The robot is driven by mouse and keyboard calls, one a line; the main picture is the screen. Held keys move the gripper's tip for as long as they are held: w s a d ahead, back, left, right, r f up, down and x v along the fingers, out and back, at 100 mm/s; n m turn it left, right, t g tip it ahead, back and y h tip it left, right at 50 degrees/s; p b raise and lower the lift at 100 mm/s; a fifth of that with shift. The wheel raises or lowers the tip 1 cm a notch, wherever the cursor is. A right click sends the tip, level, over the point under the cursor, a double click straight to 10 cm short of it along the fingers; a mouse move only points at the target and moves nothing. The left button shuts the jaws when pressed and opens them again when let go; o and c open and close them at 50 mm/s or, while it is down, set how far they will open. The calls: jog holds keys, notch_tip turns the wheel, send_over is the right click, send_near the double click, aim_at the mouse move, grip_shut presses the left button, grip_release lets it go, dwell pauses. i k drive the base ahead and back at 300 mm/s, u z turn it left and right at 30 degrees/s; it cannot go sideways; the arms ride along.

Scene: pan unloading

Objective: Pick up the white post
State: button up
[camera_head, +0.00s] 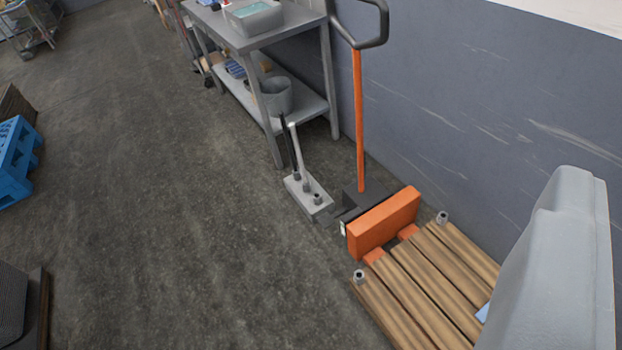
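The white post (297,152) stands in a light grey block (306,190) on the floor, near the middle of the view. It looks thin and pale and leans slightly. A black post (289,145) stands just left of it in the same block. Other sockets on the block's near end look short and empty. My gripper does not show in this view, so its opening and its distance to the post cannot be told. Nothing visible touches the white post.
An orange pallet truck (384,222) with a tall handle stands right of the block, against a wooden pallet (425,285). A metal table (255,42) is behind the block. A large grey shape (560,270) fills the lower right. Floor at left is open, with a blue pallet (14,160).

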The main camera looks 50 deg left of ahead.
aim_at(305, 181)
jog(key=u, duration=1.45)
jog(key=i, duration=0.75)
jog(key=u, duration=0.6)
jog(key=i, duration=1.35)
jog(key=z, duration=0.4)
jog(key=i, duration=1.2)
jog(key=z, duration=0.6)
